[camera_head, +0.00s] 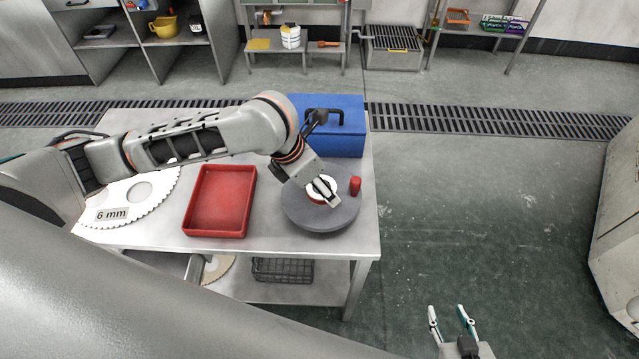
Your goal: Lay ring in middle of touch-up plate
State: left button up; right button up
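The touch-up plate (304,217) is a round grey disc near the right end of the steel table. A small ring (313,197), white on top with a reddish side, shows over the middle of the plate. My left gripper (329,196) reaches down over the ring, and its fingers cover part of it. I cannot tell whether the fingers are closed on the ring, or whether the ring touches the plate. My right gripper (452,322) is open and empty above the floor at the lower right, away from the table.
A small red cylinder (355,186) stands at the plate's right edge. A red tray (219,201) lies left of the plate, and a blue toolbox (345,132) stands behind it. A toothed disc marked 6 mm (157,206) lies at the table's left. The floor right of the table is clear.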

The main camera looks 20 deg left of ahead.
pick_arm(q)
jog(key=v, duration=1.1)
jog(key=shift+a, duration=0.1)
